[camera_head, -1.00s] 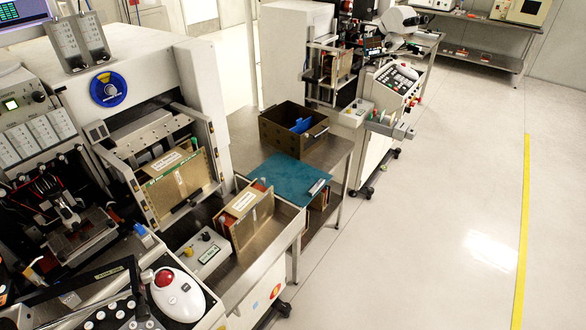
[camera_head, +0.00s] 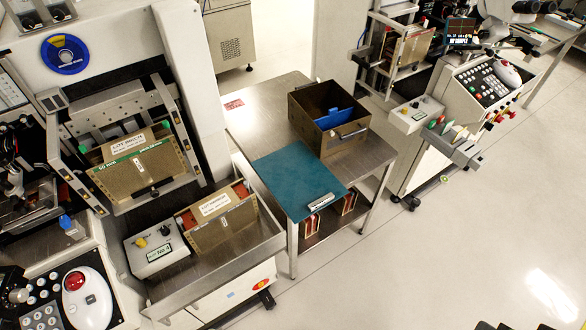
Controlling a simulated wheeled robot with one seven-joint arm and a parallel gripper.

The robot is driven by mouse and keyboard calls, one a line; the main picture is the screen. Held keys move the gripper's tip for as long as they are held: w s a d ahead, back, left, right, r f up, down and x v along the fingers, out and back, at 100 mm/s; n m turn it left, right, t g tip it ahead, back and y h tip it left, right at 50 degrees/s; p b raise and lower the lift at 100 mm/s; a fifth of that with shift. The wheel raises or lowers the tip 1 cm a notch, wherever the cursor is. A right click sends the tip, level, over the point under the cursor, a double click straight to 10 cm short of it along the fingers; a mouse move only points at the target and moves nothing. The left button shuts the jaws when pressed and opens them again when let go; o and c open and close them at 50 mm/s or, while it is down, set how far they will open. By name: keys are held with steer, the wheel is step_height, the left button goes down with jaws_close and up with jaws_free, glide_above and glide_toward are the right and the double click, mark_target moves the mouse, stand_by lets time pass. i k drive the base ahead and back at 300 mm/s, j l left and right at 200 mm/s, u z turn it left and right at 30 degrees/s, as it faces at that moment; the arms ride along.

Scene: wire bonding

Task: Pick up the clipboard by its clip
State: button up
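The clipboard is a flat teal board (camera_head: 290,178) lying on the steel table, with its front right corner close to the table's front edge. Its silver clip (camera_head: 320,205) is at the front right edge of the board. The clip faces the open floor. Nothing covers the board or the clip. I cannot make out my gripper in this view.
A brown bin (camera_head: 338,148) with a blue item stands on the steel table (camera_head: 254,112) behind the clipboard. Brown magazines sit in the machine tray (camera_head: 222,278) at left. Open floor (camera_head: 430,250) lies at right. Small dark shapes at the bottom right edge are unclear.

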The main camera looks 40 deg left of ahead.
mark_target(303, 186)
steer(key=i+u, duration=0.15)
steer(key=u, duration=0.25)
steer(key=i+u, duration=0.15)
steer(key=u, duration=0.25)
steer(key=i+l+u, duration=0.15)
steer(key=u, duration=0.3)
steer(key=i+l+u, duration=0.15)
steer(key=u, duration=0.25)
steer(key=i+l+u, duration=0.1)
steer(key=u, duration=0.3)
steer(key=i+l+u, duration=0.1)
steer(key=u, duration=0.4)
steer(key=i+l+u, duration=0.2)
steer(key=u, duration=0.25)
steer(key=i+l+u, duration=0.2)
steer(key=u, duration=0.3)
